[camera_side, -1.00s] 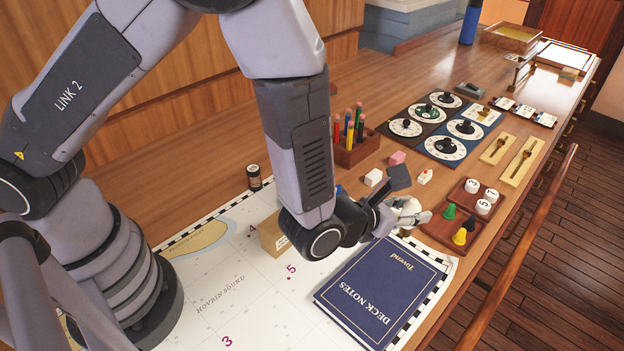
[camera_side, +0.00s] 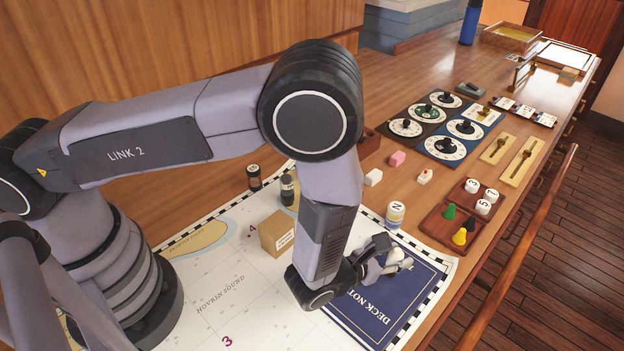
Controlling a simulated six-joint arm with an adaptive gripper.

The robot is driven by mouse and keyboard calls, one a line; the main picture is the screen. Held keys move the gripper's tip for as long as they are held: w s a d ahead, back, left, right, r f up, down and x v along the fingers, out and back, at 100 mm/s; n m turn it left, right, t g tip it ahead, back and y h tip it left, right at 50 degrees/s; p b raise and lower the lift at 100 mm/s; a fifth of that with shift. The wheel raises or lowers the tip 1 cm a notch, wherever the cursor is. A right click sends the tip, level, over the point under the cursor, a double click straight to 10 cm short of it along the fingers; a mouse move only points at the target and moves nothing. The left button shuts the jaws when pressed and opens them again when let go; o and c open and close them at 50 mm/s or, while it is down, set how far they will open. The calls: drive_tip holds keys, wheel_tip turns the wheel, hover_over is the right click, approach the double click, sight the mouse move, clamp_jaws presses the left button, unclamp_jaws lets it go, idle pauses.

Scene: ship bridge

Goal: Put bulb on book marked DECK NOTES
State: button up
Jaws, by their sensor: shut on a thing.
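The dark blue book marked DECK NOTES (camera_side: 421,291) lies on the chart, partly hidden by my arm and gripper. My gripper (camera_side: 388,262) is over the upper part of the book, shut on the white bulb (camera_side: 398,257). The bulb shows only in part between and beyond the fingers. I cannot tell whether it touches the cover.
A small labelled jar (camera_side: 395,214) stands just beyond the book. A cardboard box (camera_side: 277,234) and dark small jars (camera_side: 287,190) stand left of my arm. A wooden tray with coloured pegs (camera_side: 449,225) is to the right. The chart (camera_side: 215,290) is otherwise largely clear.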

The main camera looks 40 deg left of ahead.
drive_tip(key=shift+f, duration=0.1)
drive_tip(key=o, duration=0.9)
drive_tip(key=shift+c, duration=0.2)
